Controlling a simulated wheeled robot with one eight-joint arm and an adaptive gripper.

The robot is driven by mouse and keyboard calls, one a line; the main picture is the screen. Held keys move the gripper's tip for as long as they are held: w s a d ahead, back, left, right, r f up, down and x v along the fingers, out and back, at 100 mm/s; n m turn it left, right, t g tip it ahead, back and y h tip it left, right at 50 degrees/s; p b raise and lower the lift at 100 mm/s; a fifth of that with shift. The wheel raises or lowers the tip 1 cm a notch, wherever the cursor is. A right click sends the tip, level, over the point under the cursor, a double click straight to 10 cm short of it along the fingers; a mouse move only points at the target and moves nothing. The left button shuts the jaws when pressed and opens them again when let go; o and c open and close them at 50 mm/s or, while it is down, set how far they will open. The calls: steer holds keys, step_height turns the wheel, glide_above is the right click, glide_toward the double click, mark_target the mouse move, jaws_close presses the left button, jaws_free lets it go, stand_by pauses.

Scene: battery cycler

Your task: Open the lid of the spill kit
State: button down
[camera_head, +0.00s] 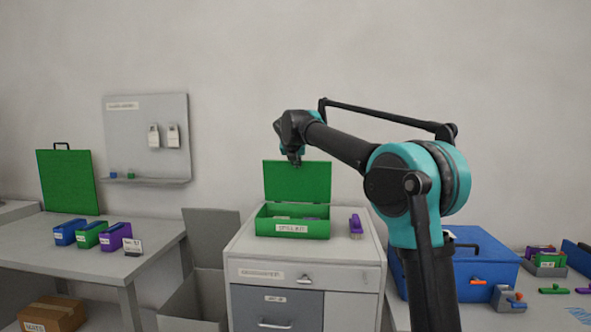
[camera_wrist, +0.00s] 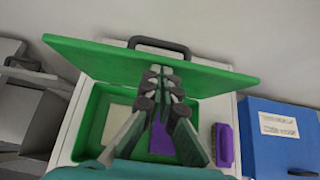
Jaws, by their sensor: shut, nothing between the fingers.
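The spill kit (camera_head: 292,229) is a green box with a white label on its front, standing on the grey cabinet. Its green lid (camera_head: 297,187) stands up at the back, raised off the box. In the wrist view the lid (camera_wrist: 100,62) spans the top, with a dark handle (camera_wrist: 158,46) behind its edge. The open box (camera_wrist: 88,122) shows a pale item and a purple item (camera_wrist: 161,139) inside. My gripper (camera_head: 296,161) is shut and empty at the lid's upper edge. In the wrist view my fingers (camera_wrist: 163,78) lie in front of the lid; I cannot tell whether they touch it.
A purple brush (camera_head: 355,226) lies right of the kit on the cabinet top (camera_head: 240,248). A large blue box (camera_head: 478,262) stands further right. Several coloured boxes sit on the left table (camera_head: 40,244). A grey board (camera_head: 148,135) hangs on the wall.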

steer(key=shift+w+r, duration=0.15)
steer(key=shift+w, duration=0.4)
